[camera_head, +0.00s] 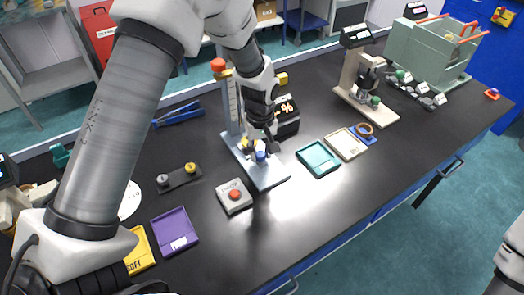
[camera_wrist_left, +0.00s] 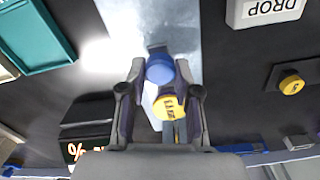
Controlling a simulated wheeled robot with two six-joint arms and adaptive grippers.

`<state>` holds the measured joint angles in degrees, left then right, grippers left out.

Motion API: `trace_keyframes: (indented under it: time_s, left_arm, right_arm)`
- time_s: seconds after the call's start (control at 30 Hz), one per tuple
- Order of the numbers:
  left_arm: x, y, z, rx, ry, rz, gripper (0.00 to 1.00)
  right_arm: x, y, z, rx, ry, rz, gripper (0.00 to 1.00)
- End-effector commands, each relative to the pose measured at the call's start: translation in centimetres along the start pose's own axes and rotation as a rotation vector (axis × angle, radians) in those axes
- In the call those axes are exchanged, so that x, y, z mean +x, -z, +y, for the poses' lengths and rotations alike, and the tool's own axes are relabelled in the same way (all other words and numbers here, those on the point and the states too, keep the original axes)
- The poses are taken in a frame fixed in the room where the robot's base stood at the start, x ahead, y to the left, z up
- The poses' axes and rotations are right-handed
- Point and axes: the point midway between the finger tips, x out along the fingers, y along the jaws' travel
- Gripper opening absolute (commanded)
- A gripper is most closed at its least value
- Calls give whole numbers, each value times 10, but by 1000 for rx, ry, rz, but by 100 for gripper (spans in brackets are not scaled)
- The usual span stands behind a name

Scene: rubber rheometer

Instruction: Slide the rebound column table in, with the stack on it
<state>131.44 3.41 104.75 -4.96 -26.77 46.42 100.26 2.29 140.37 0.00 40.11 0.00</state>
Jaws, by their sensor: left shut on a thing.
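The rebound column (camera_head: 231,103) stands upright on a pale grey-blue base plate (camera_head: 268,178), with a red-orange cap on top. My left gripper (camera_head: 258,149) reaches down in front of the column, low over the plate. In the left wrist view the gripper (camera_wrist_left: 160,72) is shut on a blue knob (camera_wrist_left: 160,67) between its fingertips. A yellow labelled disc (camera_wrist_left: 166,107), apparently part of the stack, sits on the column side of the knob. The fingers hide the table and most of the stack. My right gripper is out of view.
A grey block with a red button (camera_head: 234,196) is close to the plate's front left. A teal tray (camera_head: 318,159) lies to the right. A dark box with a percent display (camera_head: 287,117) stands behind right. A weight holder (camera_head: 179,178) is on the left.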

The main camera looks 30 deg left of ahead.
Motion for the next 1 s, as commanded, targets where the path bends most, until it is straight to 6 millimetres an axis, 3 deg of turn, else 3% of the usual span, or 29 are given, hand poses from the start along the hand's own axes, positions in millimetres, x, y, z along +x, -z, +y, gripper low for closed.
trace_keyframes:
  time_s: [0.1, 0.33, 0.37, 0.4, 0.43, 0.87, 1.0]
  left_arm:
    - [-1, 12, -3, -1, 0, 0, 0]
    - [0, 14, -3, 0, -3, 4, 0]
    - [0, 14, -3, 0, -3, 4, 39]
    - [0, 14, -3, 0, -3, 4, 53]
    - [0, 14, -3, 0, -3, 4, 57]
    - [0, 11, -3, 1, 0, 2, 57]
    - [3, -1, 0, 3, 1, 2, 57]
  right_arm:
    - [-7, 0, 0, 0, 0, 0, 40]
    - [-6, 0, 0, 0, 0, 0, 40]
    - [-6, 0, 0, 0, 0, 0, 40]
    - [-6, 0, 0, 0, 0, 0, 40]
    - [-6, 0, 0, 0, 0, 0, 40]
    - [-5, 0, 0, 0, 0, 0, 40]
    - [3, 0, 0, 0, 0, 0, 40]
